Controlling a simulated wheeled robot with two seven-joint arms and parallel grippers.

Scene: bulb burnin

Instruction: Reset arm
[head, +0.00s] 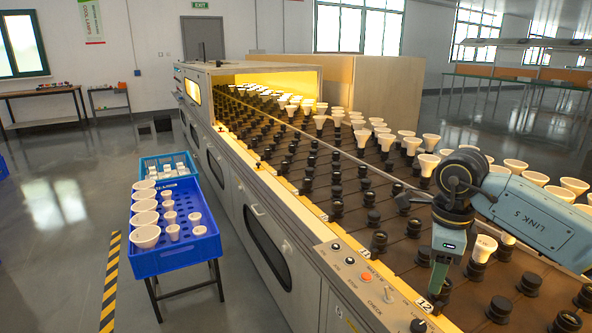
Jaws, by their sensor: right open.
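My right arm comes in from the right over the burn-in rack (330,245). My right gripper (438,280) points down near the front end of the rack, close to the number 12 label. It is open, and no bulb shows between its fingers. A white bulb (483,248) stands in a socket just right of the gripper. Whether they touch cannot be told. Several more bulbs (429,163) stand in sockets farther back, and many black sockets (378,241) are empty. My left gripper is out of view.
A blue crate (170,261) with several white bulbs stands on a stand at the left, with a lighter blue crate (150,170) behind it. A control panel (366,280) with buttons and a lever lines the rack's near edge.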

